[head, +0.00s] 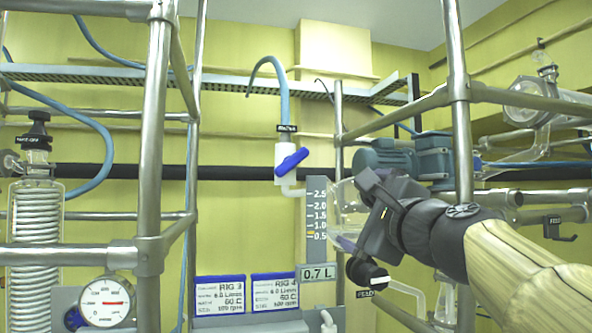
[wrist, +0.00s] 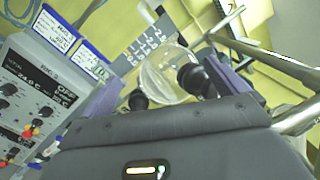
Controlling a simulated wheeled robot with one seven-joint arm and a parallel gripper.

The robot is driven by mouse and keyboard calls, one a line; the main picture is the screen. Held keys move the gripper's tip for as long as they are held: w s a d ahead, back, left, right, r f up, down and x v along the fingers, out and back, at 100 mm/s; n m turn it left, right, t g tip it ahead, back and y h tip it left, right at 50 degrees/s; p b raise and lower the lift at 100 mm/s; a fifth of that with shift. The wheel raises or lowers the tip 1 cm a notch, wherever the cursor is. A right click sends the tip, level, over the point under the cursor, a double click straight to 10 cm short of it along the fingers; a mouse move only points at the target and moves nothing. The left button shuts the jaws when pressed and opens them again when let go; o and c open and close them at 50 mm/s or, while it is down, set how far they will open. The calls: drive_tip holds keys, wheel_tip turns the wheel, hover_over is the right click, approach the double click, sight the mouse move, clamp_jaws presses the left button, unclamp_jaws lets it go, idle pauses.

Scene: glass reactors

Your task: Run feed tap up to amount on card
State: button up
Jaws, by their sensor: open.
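The feed tap (head: 368,274) is a black knob above a FEED tag, just below my gripper in the head view. A clear glass vessel (head: 341,205) is partly hidden behind my gripper; the wrist view shows its round glass (wrist: 165,78). Beside it stands a grey scale (head: 316,205) marked 0.5 to 2.5, with a yellow mark near the low end. A readout (head: 318,273) below says 0.7 L. Two cards, RIG 3 (head: 220,294) and RIG 4 (head: 274,291), hang to the left; their small print is blurred. My gripper (head: 352,212) is open; I see nothing held.
A blue-handled tap (head: 291,161) on a white body sits above the scale. Steel posts (head: 155,150) and rails frame the rig; one upright (head: 460,130) is close to my arm. A round gauge (head: 107,301) is at lower left. A grey control box (wrist: 40,95) is at the wrist view's left.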

drive_tip(key=s+a+r+y, duration=0.1)
drive_tip(key=a+r+m+y, duration=0.1)
drive_tip(key=y, duration=0.1)
drive_tip(key=s+a+r+m+y+b, duration=0.1)
drive_tip(key=y, duration=0.1)
drive_tip(key=shift+s+a+r, duration=0.25)
drive_tip(key=shift+s+r, duration=0.05)
drive_tip(key=shift+r, duration=0.05)
